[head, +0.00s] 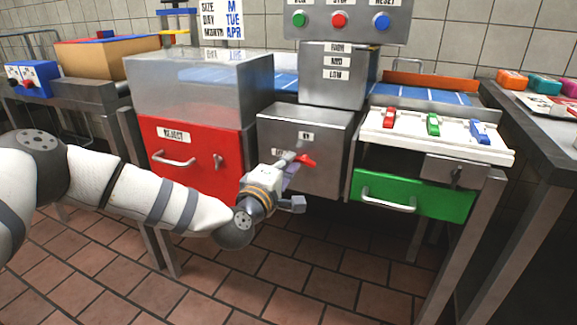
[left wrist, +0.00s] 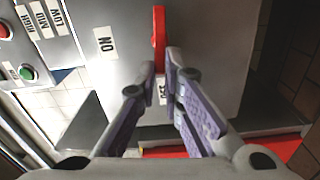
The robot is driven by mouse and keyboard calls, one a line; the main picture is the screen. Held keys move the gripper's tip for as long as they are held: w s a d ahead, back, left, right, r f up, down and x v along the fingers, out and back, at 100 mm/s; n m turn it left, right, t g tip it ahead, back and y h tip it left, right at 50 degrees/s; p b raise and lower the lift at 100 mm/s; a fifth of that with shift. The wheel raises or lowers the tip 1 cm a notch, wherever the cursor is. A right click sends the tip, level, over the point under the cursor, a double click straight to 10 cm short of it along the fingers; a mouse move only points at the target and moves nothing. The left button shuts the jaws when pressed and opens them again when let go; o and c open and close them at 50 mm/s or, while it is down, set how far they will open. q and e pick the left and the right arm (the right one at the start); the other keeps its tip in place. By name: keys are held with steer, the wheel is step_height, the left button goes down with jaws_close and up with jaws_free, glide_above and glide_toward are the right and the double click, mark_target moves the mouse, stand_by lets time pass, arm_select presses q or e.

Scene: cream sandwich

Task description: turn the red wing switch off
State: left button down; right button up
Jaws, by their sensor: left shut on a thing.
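The red wing switch (head: 306,160) is on the front of a grey metal box (head: 329,177) at the middle of the head view. It also shows in the left wrist view (left wrist: 158,38) as a narrow red bar. My left gripper (head: 294,158) is at the switch, its fingers shut on one end of the bar; the fingertips (left wrist: 160,76) hide that end. An "ON" label (head: 305,136) is above the switch in the head view. A second label (head: 281,153), left of the switch, is partly hidden by the gripper. My right gripper is not in view.
A red drawer marked "REJECT" (head: 190,172) is left of the box. A green drawer (head: 414,196) is to the right, below a white panel (head: 450,139) with red, green and blue switches. Above the box is a panel with round buttons (head: 346,22). Tiled floor is open in front.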

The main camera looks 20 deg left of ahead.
arm_select(q)
steer(key=shift+f+n+b, duration=0.2)
steer(key=shift+n+b, duration=0.15)
steer(key=shift+n, duration=0.35)
steer(key=c, duration=1.7)
jaws_free()
steer(key=shift+s, duration=0.15)
steer(key=s, duration=1.1)
steer(key=shift+s+a, duration=0.15)
steer(key=shift+s, duration=0.25)
